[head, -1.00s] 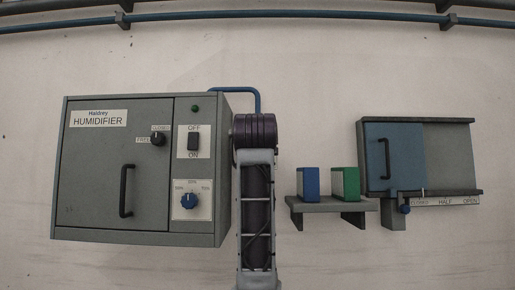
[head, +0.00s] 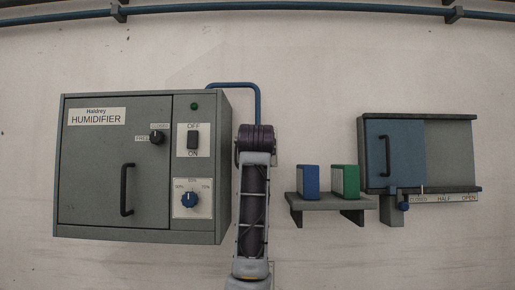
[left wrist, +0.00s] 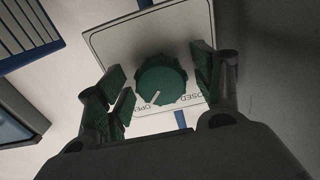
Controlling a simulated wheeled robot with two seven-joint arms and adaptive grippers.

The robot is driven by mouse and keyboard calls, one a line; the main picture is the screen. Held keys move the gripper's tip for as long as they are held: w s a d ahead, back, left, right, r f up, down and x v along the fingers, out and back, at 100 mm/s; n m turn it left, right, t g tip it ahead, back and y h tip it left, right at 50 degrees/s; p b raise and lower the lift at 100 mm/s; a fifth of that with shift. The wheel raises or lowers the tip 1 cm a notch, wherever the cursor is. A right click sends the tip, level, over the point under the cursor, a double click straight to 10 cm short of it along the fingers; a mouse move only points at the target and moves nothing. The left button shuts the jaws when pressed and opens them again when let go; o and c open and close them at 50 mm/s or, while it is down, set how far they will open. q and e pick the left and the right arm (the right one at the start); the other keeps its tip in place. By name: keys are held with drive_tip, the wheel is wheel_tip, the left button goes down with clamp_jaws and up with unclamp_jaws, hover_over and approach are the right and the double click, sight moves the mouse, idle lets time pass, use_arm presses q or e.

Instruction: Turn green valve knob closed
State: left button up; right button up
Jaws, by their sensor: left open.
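The green valve knob (left wrist: 162,80) is round with a ridged edge and sits on a white plate (left wrist: 110,40) in the left wrist view. Its white pointer mark is at the lower left, toward the word OPEN. The word CLOSED is at the lower right, partly behind a finger. My left gripper (left wrist: 159,82) is open, with green-padded fingers on either side of the knob in the picture. Gaps show between the pads and the knob; the depth between them is hard to tell. The knob is not visible in the head view. My right gripper is not in view.
The head view shows a grey humidifier box (head: 90,180) at left. A small shelf (head: 330,205) holds a blue block (head: 310,182) and a green block (head: 346,181). A sliding-door cabinet (head: 450,155) is at right. My arm rises between humidifier and shelf.

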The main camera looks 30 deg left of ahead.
use_arm(q)
drive_tip(key=c, duration=1)
drive_tip(key=shift+n, duration=0.4)
drive_tip(key=n, duration=0.3)
drive_tip(key=shift+b, duration=0.3)
drive_tip(key=n, duration=0.5)
drive_tip(key=shift+d, duration=0.1)
drive_tip(key=n, duration=0.5)
drive_tip(key=shift+r+n+p, duration=0.1)
drive_tip(key=shift+n+p, duration=0.2)
drive_tip(key=shift+w+n, duration=0.1)
drive_tip(key=shift+n, duration=1.6)
